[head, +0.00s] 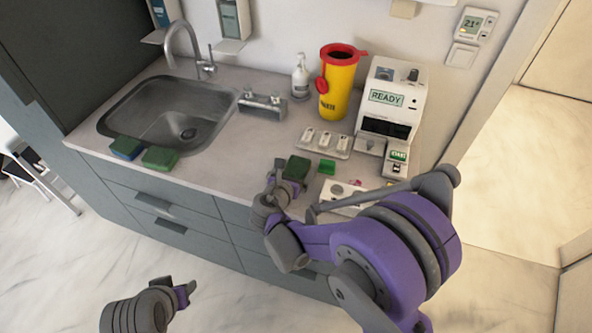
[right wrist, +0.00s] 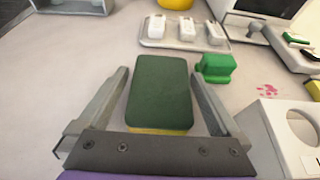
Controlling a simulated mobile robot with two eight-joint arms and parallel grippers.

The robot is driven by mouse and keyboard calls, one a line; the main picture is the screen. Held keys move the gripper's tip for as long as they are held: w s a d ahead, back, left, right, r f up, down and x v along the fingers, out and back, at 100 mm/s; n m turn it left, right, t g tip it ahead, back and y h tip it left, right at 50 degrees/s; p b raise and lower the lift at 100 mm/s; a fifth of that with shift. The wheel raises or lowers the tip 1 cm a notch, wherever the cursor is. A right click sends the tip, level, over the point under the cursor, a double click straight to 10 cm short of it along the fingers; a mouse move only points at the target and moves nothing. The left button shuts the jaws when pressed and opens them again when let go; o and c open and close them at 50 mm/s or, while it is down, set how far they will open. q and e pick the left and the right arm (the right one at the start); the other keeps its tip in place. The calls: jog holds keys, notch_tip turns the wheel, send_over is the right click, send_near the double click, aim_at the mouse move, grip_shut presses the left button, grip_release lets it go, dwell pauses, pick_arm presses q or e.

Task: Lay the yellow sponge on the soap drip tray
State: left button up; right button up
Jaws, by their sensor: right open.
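The yellow sponge has a dark green top and a thin yellow edge (right wrist: 160,131); it lies flat on the counter, and its green top shows in the head view (head: 296,167). My right gripper (right wrist: 158,78) is open, with one finger on each side of the sponge and gaps between; in the head view (head: 284,183) it is at the sponge's near side.
A green block (right wrist: 215,68) and a tray of small white items (right wrist: 150,43) are near the sponge. A white holder (right wrist: 272,130) is at right. A metal rack (head: 262,106), pump bottle (head: 300,77), yellow bin (head: 338,88) and analyser (head: 392,100) stand behind. Two sponges (head: 160,158) (head: 127,148) lie before the sink (head: 150,118).

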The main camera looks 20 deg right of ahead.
jog(key=shift+s, duration=0.1)
jog(key=shift+c, duration=0.9)
jog(key=shift+r, duration=0.1)
jog(key=c, duration=1.1)
